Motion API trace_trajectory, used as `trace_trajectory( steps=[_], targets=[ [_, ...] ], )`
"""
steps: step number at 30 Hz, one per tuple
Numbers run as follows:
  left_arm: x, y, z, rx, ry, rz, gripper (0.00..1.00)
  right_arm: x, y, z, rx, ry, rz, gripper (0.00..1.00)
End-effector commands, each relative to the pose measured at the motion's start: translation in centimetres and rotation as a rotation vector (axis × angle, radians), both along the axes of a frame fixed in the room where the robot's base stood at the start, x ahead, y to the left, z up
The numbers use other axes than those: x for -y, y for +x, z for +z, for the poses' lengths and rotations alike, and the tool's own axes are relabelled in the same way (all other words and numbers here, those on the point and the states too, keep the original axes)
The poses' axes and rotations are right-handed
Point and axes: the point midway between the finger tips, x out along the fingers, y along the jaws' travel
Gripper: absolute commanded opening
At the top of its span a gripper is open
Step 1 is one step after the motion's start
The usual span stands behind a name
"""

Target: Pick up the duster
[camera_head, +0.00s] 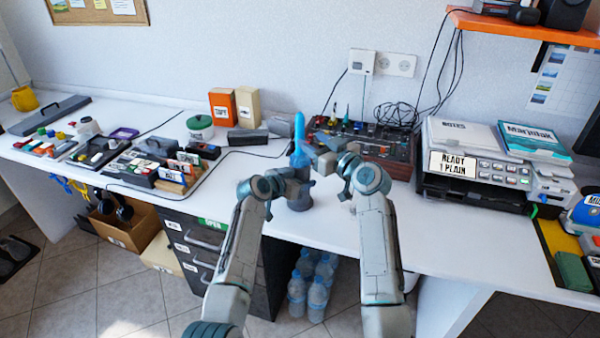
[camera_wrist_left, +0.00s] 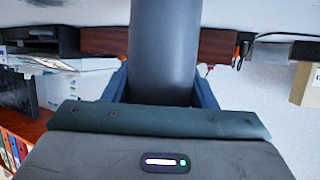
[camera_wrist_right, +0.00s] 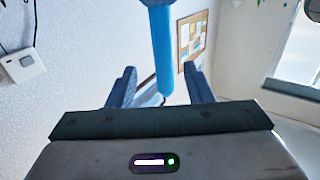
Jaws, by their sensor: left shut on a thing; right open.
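The duster is a blue, upright thing (camera_head: 299,130) standing in a dark grey cylindrical holder (camera_head: 299,199) on the white table, centre of the head view. My left gripper (camera_head: 298,178) is shut on the holder, whose grey body (camera_wrist_left: 165,50) fills the space between its fingers in the left wrist view. My right gripper (camera_head: 314,158) is open, higher up, close to the duster on its right. In the right wrist view the blue duster (camera_wrist_right: 162,45) appears in line with the gap between the open fingers. Contact there cannot be told. The duster's lower part is hidden.
A control box with knobs and cables (camera_head: 370,145) stands behind right. A printer-like machine (camera_head: 480,165) is farther right. Orange and cream boxes (camera_head: 222,107) stand at the back left, with trays of small items (camera_head: 150,160) on the left. The table front right of the holder is clear.

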Motion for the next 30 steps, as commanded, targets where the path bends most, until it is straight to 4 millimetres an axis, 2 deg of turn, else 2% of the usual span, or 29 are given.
trace_trajectory(
  steps=[5,10,15,23,30],
  targets=[
    [0.0,0.0,-0.1,-0.001,0.0,0.0,0.28,-0.9,0.9,0.3,0.001,-0.001,0.001,0.47],
    [0.0,0.0,-0.1,-0.001,0.0,0.0,0.28,-2.8,2.7,1.1,0.001,0.001,0.003,0.47],
    [0.0,0.0,-0.1,-0.001,0.001,0.0,0.28,-3.7,4.1,0.9,0.0,0.0,0.0,0.47],
    [0.0,0.0,-0.1,-0.001,0.0,0.0,0.28,-3.8,4.3,0.9,0.001,-0.001,-0.002,0.47],
    [0.0,0.0,-0.1,-0.001,0.0,0.0,0.28,-3.8,4.3,0.9,0.0,0.0,-0.001,0.01]
  ],
)
